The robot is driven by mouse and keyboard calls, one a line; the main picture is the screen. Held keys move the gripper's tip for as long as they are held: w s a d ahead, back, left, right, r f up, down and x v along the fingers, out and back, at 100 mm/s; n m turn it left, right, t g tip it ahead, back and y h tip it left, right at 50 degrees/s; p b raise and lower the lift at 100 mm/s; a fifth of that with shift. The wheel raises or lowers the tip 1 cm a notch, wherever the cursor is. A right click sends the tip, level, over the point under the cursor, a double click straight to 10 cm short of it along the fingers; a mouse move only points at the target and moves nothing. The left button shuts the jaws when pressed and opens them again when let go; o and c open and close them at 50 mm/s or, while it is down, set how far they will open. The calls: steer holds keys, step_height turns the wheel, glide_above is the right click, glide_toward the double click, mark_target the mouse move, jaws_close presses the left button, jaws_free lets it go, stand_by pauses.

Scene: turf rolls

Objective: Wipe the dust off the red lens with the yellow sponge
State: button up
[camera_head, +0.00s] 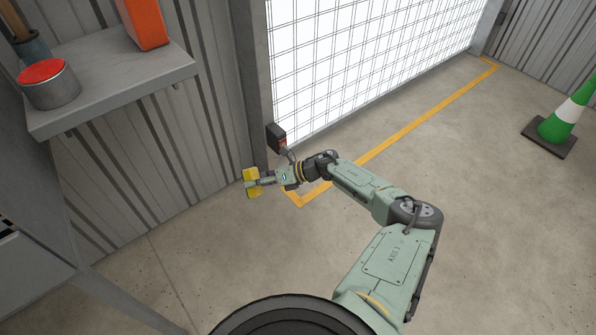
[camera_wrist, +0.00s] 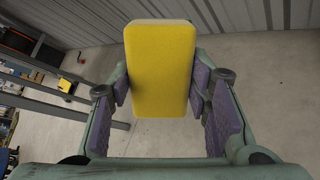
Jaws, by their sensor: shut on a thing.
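A yellow sponge (camera_head: 249,175) is held at the end of my outstretched arm, in front of the corrugated wall. My gripper (camera_head: 262,182) is shut on it. In the wrist view the sponge (camera_wrist: 160,60) stands out beyond the purple-padded fingers of my gripper (camera_wrist: 160,88), one finger on each side. A small dark box (camera_head: 275,137) with a reddish patch on its face is mounted on the door post, just above and right of the sponge, apart from it. The patch may be the red lens; dust on it is too small to tell. The wrist view does not show the box.
A bright gridded door (camera_head: 360,50) stands behind the arm. A green and white cone (camera_head: 562,120) stands at right. The floor between is clear.

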steer(key=w+d+f+m+t+b, duration=0.2)
steer(key=w+d+m+t+b, duration=0.1)
steer(key=w+d+m+t, duration=0.3)
steer(key=m+t+h+b, duration=0.2)
steer(key=m+t+h, duration=0.15)
steer(key=t, duration=0.35)
glide_toward(278, 147)
steer(key=shift+y, duration=0.45)
steer(key=shift+f+b+x, duration=0.15)
steer(key=shift+b+x, duration=0.7)
steer(key=shift+x, duration=0.25)
steer(key=shift+f+b+x, duration=0.15)
steer(key=shift+b+x, duration=0.7)
steer(key=shift+x, duration=0.25)
steer(key=shift+w+d, duration=0.1)
steer(key=shift+b+x, duration=0.8)
steer(key=shift+x, duration=0.15)
steer(key=shift+d, duration=0.15)
